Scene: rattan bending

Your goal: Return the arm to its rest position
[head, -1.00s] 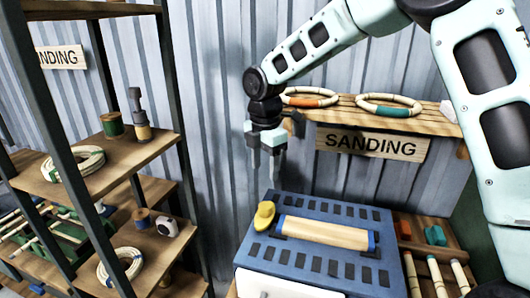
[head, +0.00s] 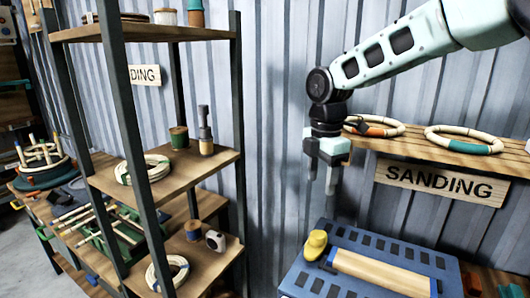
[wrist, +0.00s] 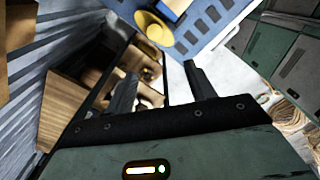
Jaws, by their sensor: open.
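My gripper (head: 321,178) hangs from my raised arm in the head view, pointing down in front of the corrugated wall. The gripper touches nothing that I can see.
A wooden shelf (head: 405,149) with two rattan rings (head: 373,126) (head: 463,141) is beside my wrist. A tall rack (head: 206,165) stands left. Bare wall lies between.

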